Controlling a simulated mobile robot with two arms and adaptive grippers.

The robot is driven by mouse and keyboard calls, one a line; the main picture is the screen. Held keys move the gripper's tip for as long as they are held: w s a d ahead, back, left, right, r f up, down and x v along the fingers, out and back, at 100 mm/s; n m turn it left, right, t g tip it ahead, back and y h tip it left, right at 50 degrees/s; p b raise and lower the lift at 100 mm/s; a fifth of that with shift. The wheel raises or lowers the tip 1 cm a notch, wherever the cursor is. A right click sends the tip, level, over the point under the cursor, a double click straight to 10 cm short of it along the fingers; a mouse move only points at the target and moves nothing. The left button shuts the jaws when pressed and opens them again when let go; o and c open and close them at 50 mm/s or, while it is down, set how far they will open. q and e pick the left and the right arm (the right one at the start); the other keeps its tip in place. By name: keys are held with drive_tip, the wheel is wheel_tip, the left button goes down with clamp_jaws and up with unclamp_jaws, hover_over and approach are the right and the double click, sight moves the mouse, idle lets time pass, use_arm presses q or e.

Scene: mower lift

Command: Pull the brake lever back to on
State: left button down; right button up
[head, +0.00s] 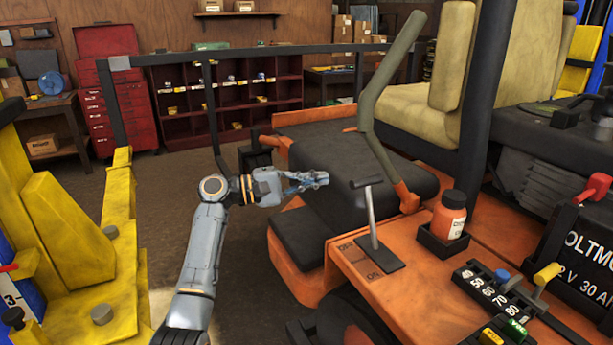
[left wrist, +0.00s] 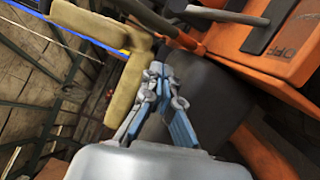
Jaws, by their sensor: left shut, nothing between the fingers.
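The brake lever (head: 370,214) is a thin grey shaft with a black crossbar handle. It rises from a dark plate on the orange mower deck (head: 335,262) and stands nearly upright, leaning slightly left at the top. Small dark lettering lies beside its plate; the wrist view shows "OFF" lettering (left wrist: 254,40). My left gripper (head: 322,180) is shut and empty. It is just left of the crossbar, pointing at it with a small gap in the picture; depth is hard to judge. The fingers show together in the wrist view (left wrist: 157,72). My right gripper is out of view.
A tall olive-grey control arm (head: 385,95) rises behind the brake lever, before the seat (head: 402,112). An orange bottle (head: 450,214) stands in a holder to the right. A switch panel (head: 490,288) is nearer. A yellow lift part (head: 75,235) stands left; floor lies between.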

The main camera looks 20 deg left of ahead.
use_arm(q)
drive_tip(key=d+r+p, duration=0.1)
drive_tip(key=d+p, duration=0.2)
drive_tip(key=d, duration=0.4)
drive_tip(key=shift+w+p, duration=0.3)
drive_tip(key=shift+w, duration=0.05)
drive_tip(key=shift+d, duration=0.1)
drive_tip(key=s+d+r+m+y+p, duration=0.1)
drive_tip(key=s+d+r+m+y, duration=0.1)
drive_tip(key=s+d+m, duration=0.6)
drive_tip(key=d, duration=0.3)
drive_tip(key=shift+s+m+g, duration=0.3)
drive_tip(key=shift+s+m, duration=0.1)
drive_tip(key=shift+d+f, duration=0.15)
drive_tip(key=shift+d, duration=0.05)
